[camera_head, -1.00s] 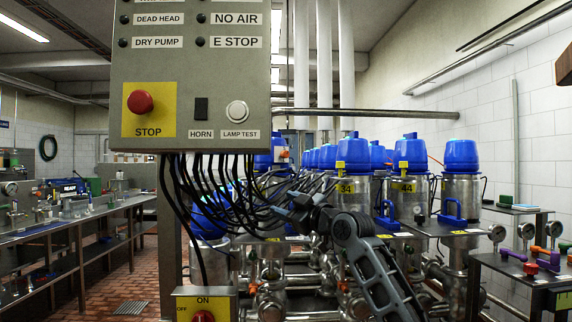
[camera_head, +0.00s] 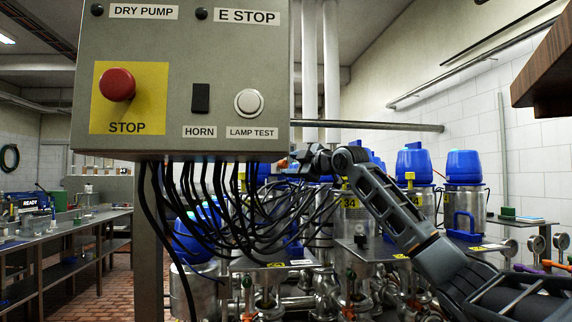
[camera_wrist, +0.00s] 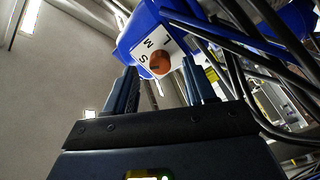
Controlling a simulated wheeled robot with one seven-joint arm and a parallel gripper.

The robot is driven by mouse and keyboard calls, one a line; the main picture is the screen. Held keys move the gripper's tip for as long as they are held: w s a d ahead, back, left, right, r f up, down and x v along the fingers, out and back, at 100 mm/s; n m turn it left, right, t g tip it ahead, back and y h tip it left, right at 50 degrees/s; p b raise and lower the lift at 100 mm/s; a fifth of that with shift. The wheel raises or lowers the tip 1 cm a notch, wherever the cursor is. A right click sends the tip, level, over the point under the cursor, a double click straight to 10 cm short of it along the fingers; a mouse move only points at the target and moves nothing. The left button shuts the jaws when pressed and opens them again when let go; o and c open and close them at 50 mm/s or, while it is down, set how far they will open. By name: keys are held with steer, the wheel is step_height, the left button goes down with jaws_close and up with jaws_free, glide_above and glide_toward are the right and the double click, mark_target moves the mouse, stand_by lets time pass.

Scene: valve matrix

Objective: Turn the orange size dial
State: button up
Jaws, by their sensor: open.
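The orange dial (camera_wrist: 160,63) shows in the wrist view, on a white plate (camera_wrist: 146,46) marked S, M and L on a blue housing (camera_wrist: 132,36). My gripper (camera_wrist: 158,82) is open, with its two fingers on either side below the dial in that view. The dial appears between and beyond the fingertips, apart from them. In the head view my gripper (camera_head: 287,166) is small and reaches toward the black cables under the grey control box.
A grey control box (camera_head: 180,70) with a red STOP button (camera_head: 117,85) hangs close in front. Many black cables (camera_head: 225,200) droop below it and crowd the right of the wrist view. Blue-topped steel valves (camera_head: 413,170) stand behind. A wooden block (camera_head: 545,80) juts in at upper right.

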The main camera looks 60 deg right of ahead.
mark_target(286, 164)
steer(key=shift+x, duration=1.55)
jaws_close()
